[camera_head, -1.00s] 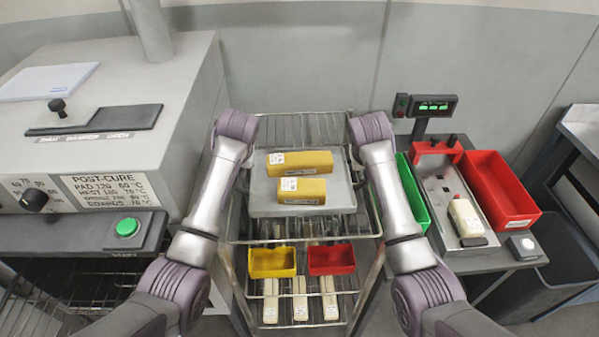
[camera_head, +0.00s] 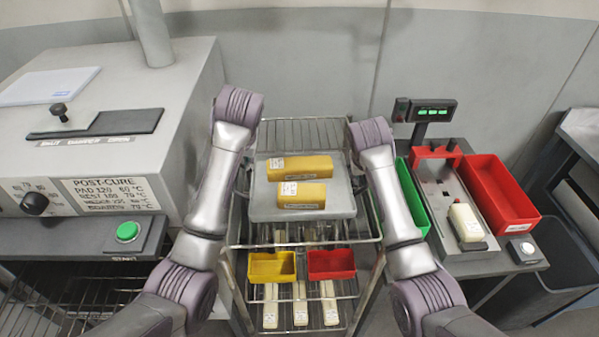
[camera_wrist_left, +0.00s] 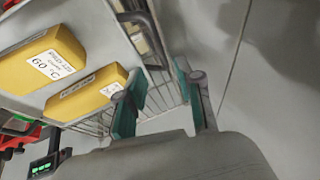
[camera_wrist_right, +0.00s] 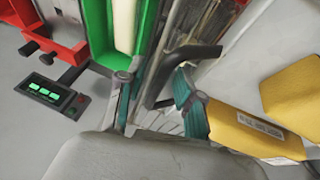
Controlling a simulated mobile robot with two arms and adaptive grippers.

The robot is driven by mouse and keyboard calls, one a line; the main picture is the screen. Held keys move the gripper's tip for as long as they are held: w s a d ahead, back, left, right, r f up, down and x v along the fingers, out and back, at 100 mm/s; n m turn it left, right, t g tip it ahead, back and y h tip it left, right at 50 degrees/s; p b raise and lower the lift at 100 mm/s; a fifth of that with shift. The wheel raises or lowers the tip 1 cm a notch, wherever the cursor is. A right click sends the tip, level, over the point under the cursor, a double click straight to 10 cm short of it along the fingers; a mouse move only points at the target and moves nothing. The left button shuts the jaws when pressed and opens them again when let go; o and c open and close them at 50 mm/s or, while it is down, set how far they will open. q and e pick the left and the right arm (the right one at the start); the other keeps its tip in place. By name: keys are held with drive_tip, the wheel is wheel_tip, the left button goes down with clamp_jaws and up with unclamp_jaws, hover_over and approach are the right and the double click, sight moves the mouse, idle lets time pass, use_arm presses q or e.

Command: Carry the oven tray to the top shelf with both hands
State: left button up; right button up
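The grey oven tray (camera_head: 262,205) sits level on the upper part of the wire rack, bearing two yellow blocks (camera_head: 300,167) with white labels. My right gripper (camera_head: 358,178) is at the tray's right side, mostly hidden by its arm. In the right wrist view its teal fingers (camera_wrist_right: 153,76) are apart, with a dark handle (camera_wrist_right: 190,52) close at their tips. My left gripper is hidden behind its arm in the head view. In the left wrist view its fingers (camera_wrist_left: 161,72) are apart and empty, with the tray's dark handle (camera_wrist_left: 137,18) beyond them.
The wire rack (camera_head: 330,128) holds yellow (camera_head: 272,266) and red (camera_head: 331,264) bins and pale bars lower down. An oven with a green button (camera_head: 128,231) stands left. A scale bench with a green bin and a red bin (camera_head: 500,190) stands close on the right.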

drive_tip(key=shift+r, duration=0.2)
use_arm(q)
drive_tip(key=v, duration=0.3)
drive_tip(key=shift+r, duration=0.15)
use_arm(e)
drive_tip(key=v, duration=1.1)
drive_tip(key=shift+s+r, duration=0.15)
drive_tip(key=shift+r, duration=0.05)
use_arm(q)
drive_tip(key=shift+s, duration=0.1)
use_arm(e)
drive_tip(key=shift+a, duration=0.1)
